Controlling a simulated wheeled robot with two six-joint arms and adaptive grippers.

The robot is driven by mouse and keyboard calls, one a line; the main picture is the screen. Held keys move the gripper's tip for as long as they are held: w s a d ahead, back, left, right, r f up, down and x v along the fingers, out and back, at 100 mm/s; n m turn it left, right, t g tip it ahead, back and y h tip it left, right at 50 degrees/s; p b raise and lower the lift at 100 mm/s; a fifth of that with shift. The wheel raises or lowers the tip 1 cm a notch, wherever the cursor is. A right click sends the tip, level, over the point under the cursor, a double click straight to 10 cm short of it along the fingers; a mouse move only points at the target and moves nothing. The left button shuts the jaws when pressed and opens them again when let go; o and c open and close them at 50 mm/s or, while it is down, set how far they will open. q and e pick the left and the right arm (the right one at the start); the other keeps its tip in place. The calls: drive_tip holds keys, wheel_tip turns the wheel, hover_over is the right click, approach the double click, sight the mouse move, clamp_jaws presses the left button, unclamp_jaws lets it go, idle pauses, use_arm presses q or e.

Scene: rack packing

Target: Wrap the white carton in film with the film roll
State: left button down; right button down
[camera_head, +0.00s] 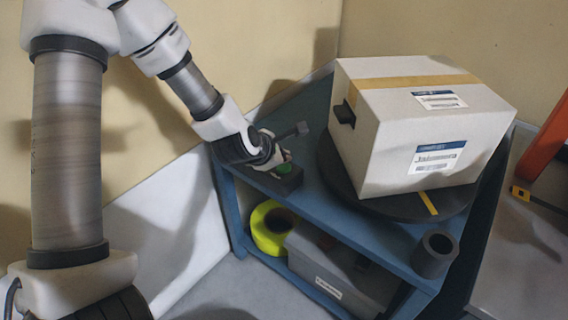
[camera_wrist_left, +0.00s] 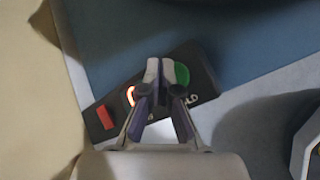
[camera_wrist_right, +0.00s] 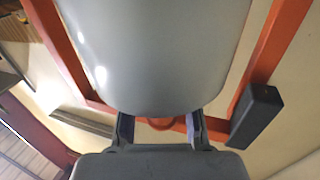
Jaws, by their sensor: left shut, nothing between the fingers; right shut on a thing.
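The white carton (camera_head: 400,150) with a tan tape strip and labels sits on a black turntable (camera_head: 345,188) with a yellow mark, on the blue rack's top. No film shows on its visible faces. My left gripper (camera_head: 284,157) is shut and empty at a black control box (camera_head: 278,185) with a green button. In the left wrist view its fingertips (camera_wrist_left: 160,70) overlap the box beside the green button (camera_wrist_left: 181,75); I cannot tell if they touch it. My right gripper (camera_wrist_right: 160,128) is shut on the pale grey film roll (camera_wrist_right: 155,50); it is outside the head view.
The blue rack (camera_head: 330,215) has a dark hollow cylinder (camera_head: 435,254) at its front corner. A yellow-green roll (camera_head: 270,230) and a grey case (camera_head: 335,270) occupy the lower shelf. An orange frame (camera_head: 545,145) stands at right and surrounds the roll in the right wrist view (camera_wrist_right: 262,60).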

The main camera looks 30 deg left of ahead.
sight(283, 168)
drive_tip(key=shift+r, duration=0.1)
